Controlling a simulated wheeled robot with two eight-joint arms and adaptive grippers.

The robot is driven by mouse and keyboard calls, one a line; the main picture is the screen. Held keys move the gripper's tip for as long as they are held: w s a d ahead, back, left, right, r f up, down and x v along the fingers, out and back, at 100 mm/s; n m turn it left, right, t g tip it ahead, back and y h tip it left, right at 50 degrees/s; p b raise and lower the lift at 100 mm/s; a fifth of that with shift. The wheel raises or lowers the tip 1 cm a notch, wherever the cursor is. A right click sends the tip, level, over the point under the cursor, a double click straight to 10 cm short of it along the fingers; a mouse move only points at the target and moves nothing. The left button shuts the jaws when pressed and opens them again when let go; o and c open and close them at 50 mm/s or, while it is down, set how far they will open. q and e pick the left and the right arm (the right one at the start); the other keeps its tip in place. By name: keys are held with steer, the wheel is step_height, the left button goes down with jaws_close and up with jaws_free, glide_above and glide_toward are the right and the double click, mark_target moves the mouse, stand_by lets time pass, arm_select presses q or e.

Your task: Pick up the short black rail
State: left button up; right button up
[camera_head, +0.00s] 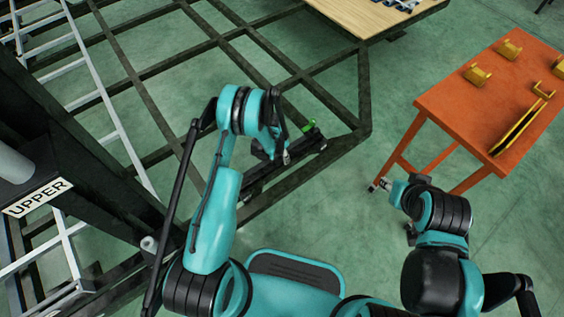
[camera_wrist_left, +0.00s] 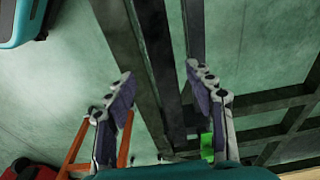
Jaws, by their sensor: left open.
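A dark rail (camera_head: 262,178) lies along the front beam of the trailer frame in the head view, partly hidden by my left arm. My left gripper (camera_head: 286,156) hangs over it. In the left wrist view my left gripper (camera_wrist_left: 160,74) is open, its fingers apart, with a long dark rail (camera_wrist_left: 160,60) running between them in the picture. I cannot tell whether the fingers touch it.
The dark trailer frame (camera_head: 363,90) spreads across the green floor. An orange table (camera_head: 455,105) at the right holds several yellow brackets (camera_head: 508,49) and a long black and yellow piece (camera_head: 518,128). A wooden deck (camera_head: 365,18) is at the back. A dark post stands at the left.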

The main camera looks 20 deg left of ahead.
mark_target(282, 160)
arm_select(q)
steer(key=f+b, duration=0.1)
steer(key=f, duration=0.1)
steer(key=w+f+b, duration=0.1)
steer(key=f, duration=0.1)
steer(key=shift+d+f, duration=0.1)
steer(key=shift+f, duration=0.25)
steer(key=shift+r, duration=0.1)
jaws_close()
steer(key=shift+r, duration=0.1)
